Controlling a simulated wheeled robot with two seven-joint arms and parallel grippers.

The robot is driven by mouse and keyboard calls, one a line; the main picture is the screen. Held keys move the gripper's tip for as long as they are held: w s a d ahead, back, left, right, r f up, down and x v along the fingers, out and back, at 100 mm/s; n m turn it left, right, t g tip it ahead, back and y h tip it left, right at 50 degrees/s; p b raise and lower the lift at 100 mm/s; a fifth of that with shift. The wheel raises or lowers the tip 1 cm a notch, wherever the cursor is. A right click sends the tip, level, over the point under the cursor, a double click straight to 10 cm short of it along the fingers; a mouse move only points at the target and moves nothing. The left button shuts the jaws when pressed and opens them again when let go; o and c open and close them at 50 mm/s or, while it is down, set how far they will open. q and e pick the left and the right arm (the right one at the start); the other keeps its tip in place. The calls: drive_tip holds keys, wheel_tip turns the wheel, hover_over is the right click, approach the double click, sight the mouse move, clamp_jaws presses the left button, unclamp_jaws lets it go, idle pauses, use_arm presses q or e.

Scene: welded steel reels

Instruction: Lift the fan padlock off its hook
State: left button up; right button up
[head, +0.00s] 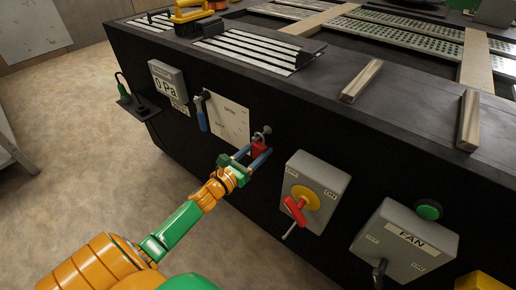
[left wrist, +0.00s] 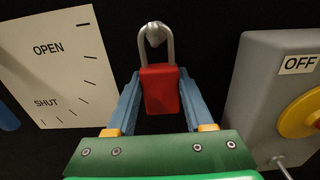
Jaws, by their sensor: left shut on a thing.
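The fan padlock (left wrist: 160,90) has a red body and a steel shackle. In the left wrist view its shackle loops over a hook (left wrist: 154,33) on the dark panel. It also shows small in the head view (head: 258,149), below the hook (head: 266,131). My left gripper (left wrist: 159,97) has its two blue fingers on either side of the red body and is shut on it. In the head view the left gripper (head: 256,160) reaches the panel from the lower left. My right gripper is not in view.
A white OPEN/SHUT plate (head: 229,121) with a blue-handled lever (head: 201,114) is left of the hook. A grey switch box (head: 325,180) with a red handle (head: 295,210) is close on the right. The grey FAN box (head: 405,240) is farther right.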

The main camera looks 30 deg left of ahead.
use_arm(q)
drive_tip(key=shift+r, duration=0.45)
drive_tip(key=shift+p, duration=0.3)
drive_tip(key=shift+s+a+r+p, duration=0.1)
drive_tip(key=shift+s+r+p, duration=0.1)
drive_tip(key=shift+s+p, duration=0.5)
drive_tip(key=shift+s+r+p, duration=0.2)
drive_tip(key=shift+s+p, duration=0.05)
drive_tip(key=shift+s, duration=0.85)
drive_tip(key=s+p, duration=0.1)
drive_tip(key=s, duration=0.6)
drive_tip(key=shift+s+a, duration=0.3)
